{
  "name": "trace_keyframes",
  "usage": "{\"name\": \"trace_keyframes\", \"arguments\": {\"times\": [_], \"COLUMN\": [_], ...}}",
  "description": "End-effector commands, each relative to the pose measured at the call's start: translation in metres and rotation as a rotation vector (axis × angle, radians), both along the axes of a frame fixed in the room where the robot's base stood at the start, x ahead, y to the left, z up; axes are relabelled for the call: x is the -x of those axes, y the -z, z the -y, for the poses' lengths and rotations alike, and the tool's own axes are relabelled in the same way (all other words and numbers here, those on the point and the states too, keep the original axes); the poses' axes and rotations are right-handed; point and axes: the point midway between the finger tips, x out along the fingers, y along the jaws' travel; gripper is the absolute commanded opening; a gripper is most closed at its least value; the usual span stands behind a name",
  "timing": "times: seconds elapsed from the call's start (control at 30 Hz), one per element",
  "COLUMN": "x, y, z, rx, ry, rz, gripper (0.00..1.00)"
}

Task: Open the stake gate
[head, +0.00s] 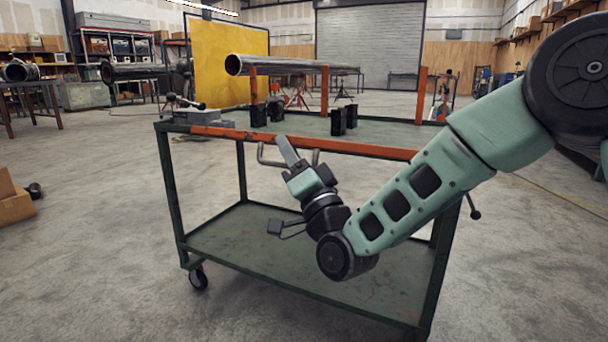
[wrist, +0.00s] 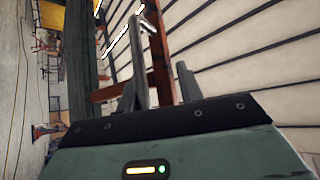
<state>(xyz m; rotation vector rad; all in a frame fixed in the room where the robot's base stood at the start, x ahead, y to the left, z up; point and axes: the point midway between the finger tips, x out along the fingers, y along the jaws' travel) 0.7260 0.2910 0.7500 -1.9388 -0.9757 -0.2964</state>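The stake gate appears to be the long orange bar (head: 350,147) along the near top edge of the green cart, with upright orange stakes (head: 421,95) above the deck. A bent grey handle (head: 265,157) hangs on its near side. My gripper (head: 287,149) is at the bar, beside the handle, pointing up and to the left. In the wrist view its two fingers (wrist: 157,84) stand apart, with an orange piece (wrist: 160,55) beyond them. A grey bar (wrist: 139,50) rises close to the left finger. I cannot tell whether it lies between the fingers.
The cart's lower shelf (head: 260,238) is empty, and my forearm crosses the cart's front. Several black blocks (head: 338,121) and a grey clamp-like tool (head: 190,114) sit on the deck. Open floor lies left of the cart.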

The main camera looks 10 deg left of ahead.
Motion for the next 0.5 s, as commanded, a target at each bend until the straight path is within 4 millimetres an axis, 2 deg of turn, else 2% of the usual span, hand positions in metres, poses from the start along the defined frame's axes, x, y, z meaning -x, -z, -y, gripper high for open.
{"name": "trace_keyframes", "arguments": {"times": [0.17, 0.5], "x": [0.018, 0.072], "y": [0.012, 0.057], "z": [0.012, 0.051], "rx": [0.002, 0.003], "ry": [-0.004, -0.01], "rz": [-0.004, -0.006], "gripper": [0.32, 0.32]}}
